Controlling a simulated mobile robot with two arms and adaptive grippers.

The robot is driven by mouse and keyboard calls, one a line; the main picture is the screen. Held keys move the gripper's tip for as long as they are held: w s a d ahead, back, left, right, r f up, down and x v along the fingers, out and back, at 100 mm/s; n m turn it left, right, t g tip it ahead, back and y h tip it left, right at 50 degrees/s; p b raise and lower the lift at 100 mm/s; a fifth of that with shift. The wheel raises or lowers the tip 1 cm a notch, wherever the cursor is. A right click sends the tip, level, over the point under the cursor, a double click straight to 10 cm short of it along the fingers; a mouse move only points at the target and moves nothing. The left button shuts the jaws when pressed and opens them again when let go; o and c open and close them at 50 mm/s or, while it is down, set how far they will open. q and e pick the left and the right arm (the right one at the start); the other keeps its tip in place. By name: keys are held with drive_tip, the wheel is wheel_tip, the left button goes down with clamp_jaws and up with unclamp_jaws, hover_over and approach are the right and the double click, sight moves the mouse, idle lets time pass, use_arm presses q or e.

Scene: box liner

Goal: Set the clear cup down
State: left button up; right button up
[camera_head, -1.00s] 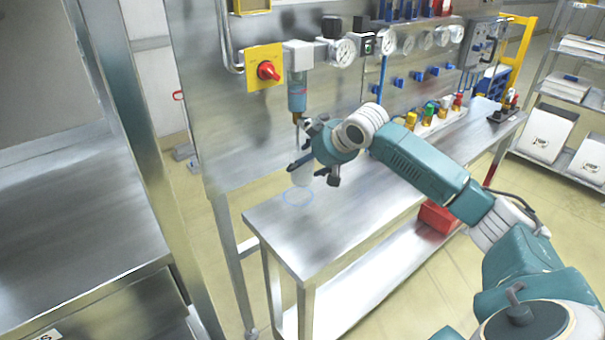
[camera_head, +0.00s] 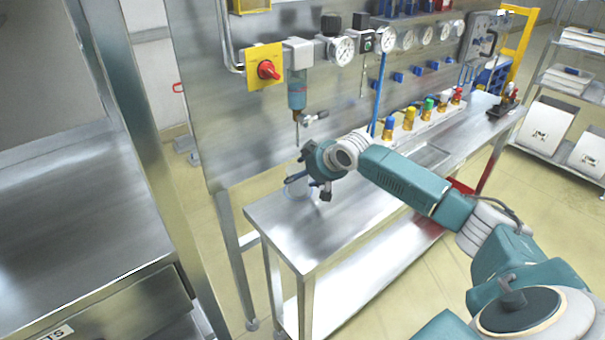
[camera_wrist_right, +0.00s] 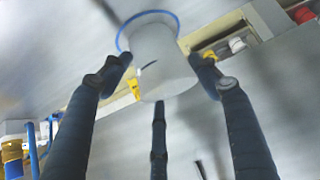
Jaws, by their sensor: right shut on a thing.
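The clear cup (camera_wrist_right: 162,62) is pale and see-through. It is between the dark fingers of my right gripper (camera_wrist_right: 160,80), which is shut on it. In the right wrist view the cup's far end lies within the blue ring (camera_wrist_right: 119,38) marked on the metal bench (camera_head: 345,225). In the head view the cup (camera_head: 301,188) is low over the bench's left end, partly hidden by my right gripper (camera_head: 308,188). It looks at or very near the surface; I cannot tell whether it touches. My left gripper is not in view.
A dispenser with blue liquid (camera_head: 297,95) and a thin nozzle hangs above the cup area. The bench's front left is clear.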

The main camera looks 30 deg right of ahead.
drive_tip(key=shift+f, duration=0.15)
drive_tip(key=o, duration=0.8)
drive_tip(key=shift+b+v, duration=0.95)
drive_tip(key=shift+v, duration=5.15)
